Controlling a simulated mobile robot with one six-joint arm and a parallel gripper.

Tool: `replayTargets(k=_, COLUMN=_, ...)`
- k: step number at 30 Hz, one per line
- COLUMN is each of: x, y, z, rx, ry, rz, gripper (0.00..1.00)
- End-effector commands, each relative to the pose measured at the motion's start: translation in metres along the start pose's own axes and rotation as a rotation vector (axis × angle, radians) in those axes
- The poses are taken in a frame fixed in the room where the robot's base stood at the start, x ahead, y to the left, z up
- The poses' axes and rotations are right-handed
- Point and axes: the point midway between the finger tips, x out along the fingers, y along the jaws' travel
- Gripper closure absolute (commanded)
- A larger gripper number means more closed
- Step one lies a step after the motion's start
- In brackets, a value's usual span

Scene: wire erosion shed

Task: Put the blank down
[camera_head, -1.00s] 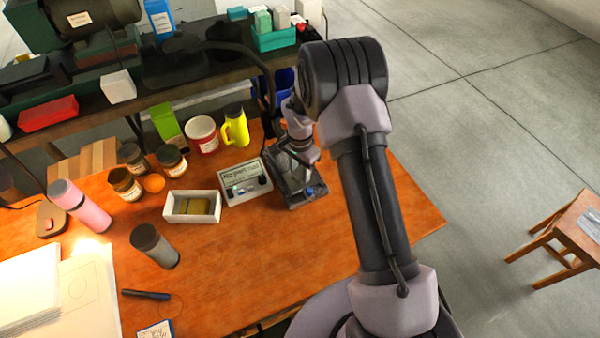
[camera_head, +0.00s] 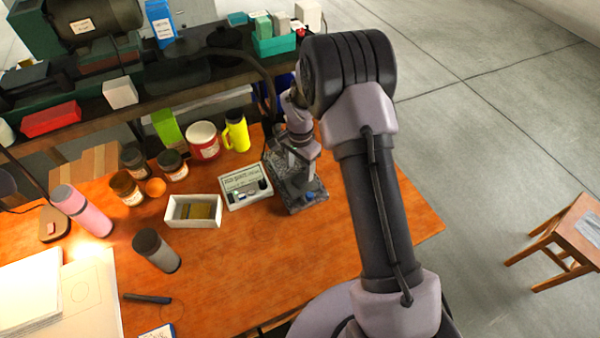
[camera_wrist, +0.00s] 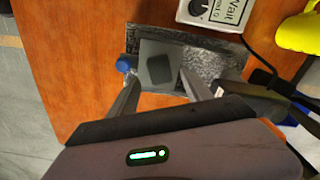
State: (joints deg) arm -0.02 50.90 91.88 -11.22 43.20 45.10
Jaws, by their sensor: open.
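A small dark square piece (camera_wrist: 159,69), which I take for the blank, lies on top of a plain grey block (camera_wrist: 150,50) in the wrist view. The block stands on a speckled grey stone plate (camera_wrist: 214,62) with a blue knob (camera_wrist: 125,64) at its left. My gripper (camera_wrist: 162,84) is open, with one finger on each side of the dark piece and gaps between. In the head view the stone plate (camera_head: 305,203) is at the bench's right part, with my gripper (camera_head: 296,165) over it; the dark piece cannot be made out there.
A white instrument box (camera_head: 245,186) stands just left of the plate, and a white tray (camera_head: 193,211) further left. The orange bench (camera_head: 270,262) is bare in front. A wooden stool (camera_head: 568,240) is at right.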

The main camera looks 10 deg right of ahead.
Motion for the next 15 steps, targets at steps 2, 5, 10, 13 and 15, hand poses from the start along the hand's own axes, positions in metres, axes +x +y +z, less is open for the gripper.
replayTargets(k=2, x=-0.029, y=-0.001, z=0.000, rx=0.000, ry=0.002, rz=-0.003, gripper=0.42)
replayTargets(k=5, x=-0.053, y=0.000, z=0.000, rx=0.000, ry=0.001, rz=-0.001, gripper=0.42)
replayTargets(k=10, x=-0.076, y=0.000, z=0.000, rx=-0.002, ry=0.001, rz=-0.002, gripper=0.42)
replayTargets(k=13, x=-0.116, y=0.005, z=0.005, rx=-0.034, ry=0.014, rz=-0.037, gripper=0.42)
replayTargets(k=15, x=-0.169, y=0.018, z=0.019, rx=-0.089, ry=0.034, rz=-0.092, gripper=0.42)
